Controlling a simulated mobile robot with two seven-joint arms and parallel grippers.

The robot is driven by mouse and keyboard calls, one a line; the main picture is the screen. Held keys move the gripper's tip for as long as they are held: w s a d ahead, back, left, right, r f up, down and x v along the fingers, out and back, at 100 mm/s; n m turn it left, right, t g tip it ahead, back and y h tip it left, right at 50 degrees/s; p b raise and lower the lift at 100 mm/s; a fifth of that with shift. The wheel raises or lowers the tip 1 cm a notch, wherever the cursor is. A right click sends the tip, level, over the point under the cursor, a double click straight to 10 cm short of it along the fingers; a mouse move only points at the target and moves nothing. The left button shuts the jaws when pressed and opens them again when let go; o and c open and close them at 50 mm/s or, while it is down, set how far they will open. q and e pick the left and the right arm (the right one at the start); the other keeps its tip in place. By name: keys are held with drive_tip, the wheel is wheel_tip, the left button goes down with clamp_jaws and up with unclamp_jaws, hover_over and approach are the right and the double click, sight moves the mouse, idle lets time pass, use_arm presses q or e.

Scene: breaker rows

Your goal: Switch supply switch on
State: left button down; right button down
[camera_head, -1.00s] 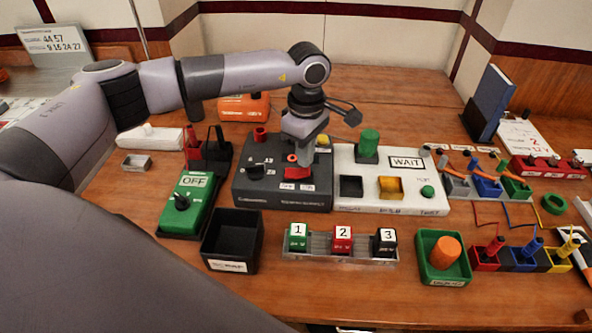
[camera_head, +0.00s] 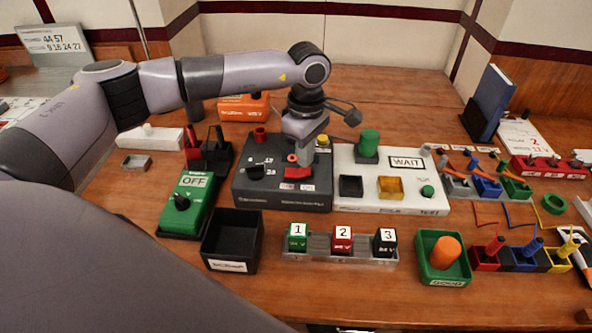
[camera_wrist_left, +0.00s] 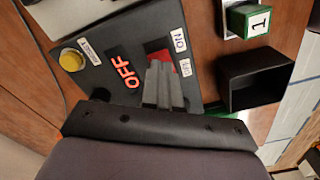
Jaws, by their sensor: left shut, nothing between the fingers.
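The supply switch is a red rocker (camera_head: 297,173) on a dark grey box (camera_head: 285,200) in the middle of the table. In the left wrist view the red rocker (camera_wrist_left: 185,66) shows beside the fingers, with an ON label next to it and orange OFF letters on the other side. My left gripper (camera_head: 305,163) is shut and empty, pointing down at the rocker. In the left wrist view its fingertips (camera_wrist_left: 158,68) cover part of the rocker; whether they touch it I cannot tell. The rocker's tilt is partly hidden. My right gripper is not in view.
A green box with a black knob and an OFF sign (camera_head: 190,205) stands left. A black bin (camera_head: 231,240) and numbered blocks in a clear rack (camera_head: 340,247) stand in front. A white panel with a WAIT sign (camera_head: 406,163) adjoins on the right.

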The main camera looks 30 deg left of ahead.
sight(305, 170)
use_arm(q)
drive_tip(key=shift+f+b, duration=0.8)
drive_tip(key=shift+f, duration=0.35)
idle(0.4)
drive_tip(key=shift+r+p, duration=2.3)
drive_tip(key=shift+r, duration=1.35)
drive_tip(key=shift+f, duration=0.1)
